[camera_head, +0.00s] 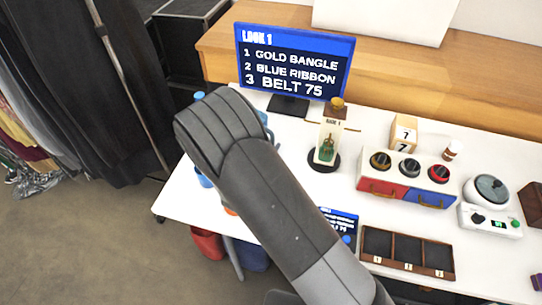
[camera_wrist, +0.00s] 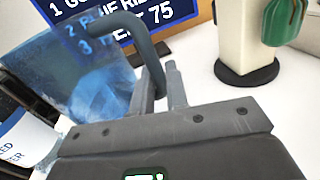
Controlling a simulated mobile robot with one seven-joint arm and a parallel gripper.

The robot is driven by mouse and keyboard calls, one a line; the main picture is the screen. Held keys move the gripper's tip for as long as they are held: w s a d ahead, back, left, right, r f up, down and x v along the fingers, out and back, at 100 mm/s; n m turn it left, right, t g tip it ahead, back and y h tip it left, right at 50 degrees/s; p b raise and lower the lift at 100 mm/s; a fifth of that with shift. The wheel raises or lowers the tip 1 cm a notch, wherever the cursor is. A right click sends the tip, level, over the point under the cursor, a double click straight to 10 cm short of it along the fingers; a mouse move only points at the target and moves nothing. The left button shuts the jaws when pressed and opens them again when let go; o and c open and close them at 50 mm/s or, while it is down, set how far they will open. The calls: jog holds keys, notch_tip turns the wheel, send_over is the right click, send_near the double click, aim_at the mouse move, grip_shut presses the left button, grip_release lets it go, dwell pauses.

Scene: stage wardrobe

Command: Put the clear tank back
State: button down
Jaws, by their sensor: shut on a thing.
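The clear tank (camera_wrist: 95,80) is a see-through bluish vessel at the left of the wrist view, with the sign's letters showing through it. Its curved grey-blue handle (camera_wrist: 148,48) comes down to my gripper (camera_wrist: 160,88), whose two fingers are shut on it. The tank looks tilted in this view. Its lower end is partly out of frame, so I cannot tell whether it touches anything. In the head view my arm hides the gripper and most of the tank.
A white object with dark lettering (camera_wrist: 22,140) is beside the tank. The blue LOOK 1 screen (camera_head: 293,62) stands behind. A post on a round black base (camera_head: 324,162) stands to the right, near a dial box (camera_head: 405,183) and a three-compartment tray (camera_head: 407,268).

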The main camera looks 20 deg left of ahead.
jog(key=shift+f, duration=1.9)
jog(key=shift+f, duration=0.1)
jog(key=c, duration=1.4)
grip_release()
jog(key=shift+f, duration=0.1)
jog(key=shift+r, duration=0.2)
jog(key=v, duration=0.4)
jog(key=shift+s+a, duration=0.1)
jog(key=shift+s, duration=0.3)
notch_tip(320, 180, up, 7)
jog(key=shift+s, duration=0.1)
